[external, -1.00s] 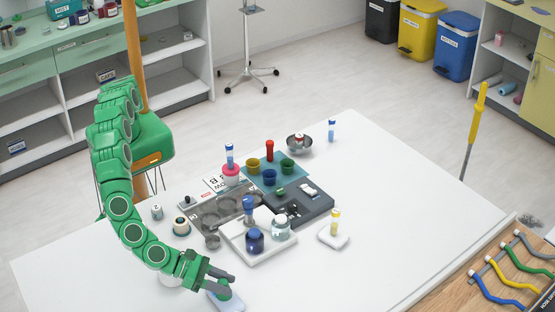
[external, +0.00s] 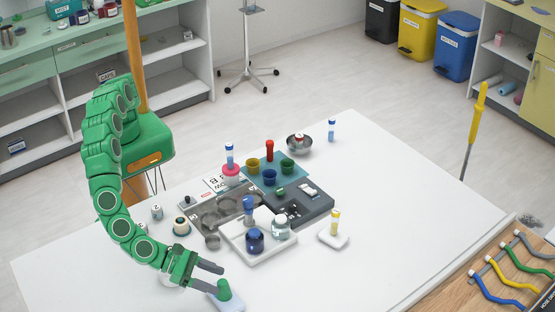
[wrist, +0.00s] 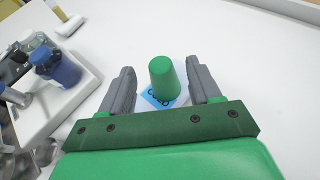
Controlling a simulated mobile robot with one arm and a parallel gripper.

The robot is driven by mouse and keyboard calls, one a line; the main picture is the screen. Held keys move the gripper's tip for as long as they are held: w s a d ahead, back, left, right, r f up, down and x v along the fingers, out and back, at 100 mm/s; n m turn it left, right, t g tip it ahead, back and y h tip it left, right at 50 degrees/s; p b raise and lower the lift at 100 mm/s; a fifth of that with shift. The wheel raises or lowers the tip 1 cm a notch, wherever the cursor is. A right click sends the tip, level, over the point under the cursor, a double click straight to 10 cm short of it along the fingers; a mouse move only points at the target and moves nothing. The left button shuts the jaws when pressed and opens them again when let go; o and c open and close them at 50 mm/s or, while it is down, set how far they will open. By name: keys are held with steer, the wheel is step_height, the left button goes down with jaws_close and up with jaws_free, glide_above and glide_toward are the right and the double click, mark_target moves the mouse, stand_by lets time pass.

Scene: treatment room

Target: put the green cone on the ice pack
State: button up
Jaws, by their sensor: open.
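The green cone (external: 224,290) stands upright on the light blue ice pack (external: 236,306) near the table's front edge. In the wrist view the cone (wrist: 164,76) rests on the ice pack (wrist: 152,100), whose printed label partly shows; the cone hides part of it. My gripper (external: 215,280) is open and empty, just left of the cone in the external view. In the wrist view its grey fingers (wrist: 163,88) stand apart on either side of the cone, with a gap on each side.
A white tray (external: 262,257) with a dark blue jar (external: 255,240) and a clear jar stands up and right of the ice pack. A small white dish (external: 333,238) holds a yellow-topped vial. The table's right side is clear.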

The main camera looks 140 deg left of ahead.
steer(key=v, duration=0.8)
steer(key=s+a+r+n+g+y, duration=0.1)
steer(key=s+a+r+n+g, duration=0.1)
steer(key=s+a+r+n, duration=0.4)
steer(key=s+a+r+n+g+y, duration=0.15)
steer(key=a+r, duration=0.25)
steer(key=a, duration=0.4)
steer(key=s+a+r+n+g+h, duration=0.1)
steer(key=s+a+r+n+g, duration=0.25)
steer(key=s, duration=0.55)
steer(key=s+a+r+n+g+h, duration=0.1)
steer(key=s+a+r+n, duration=0.25)
steer(key=s+a, duration=0.4)
steer(key=s+n+g+h, duration=0.3)
steer(key=s+n+h, duration=0.3)
steer(key=s, duration=1.4)
steer(key=s+d+f+n+h, duration=0.1)
steer(key=s+d+n+h, duration=0.1)
steer(key=s+d, duration=0.3)
steer(key=s+d+f+n+h, duration=0.1)
steer(key=s+d+n, duration=0.3)
steer(key=s, duration=1)
steer(key=shift+d+f+h, duration=0.15)
steer(key=shift+d+h, duration=0.4)
steer(key=shift+d, duration=0.35)
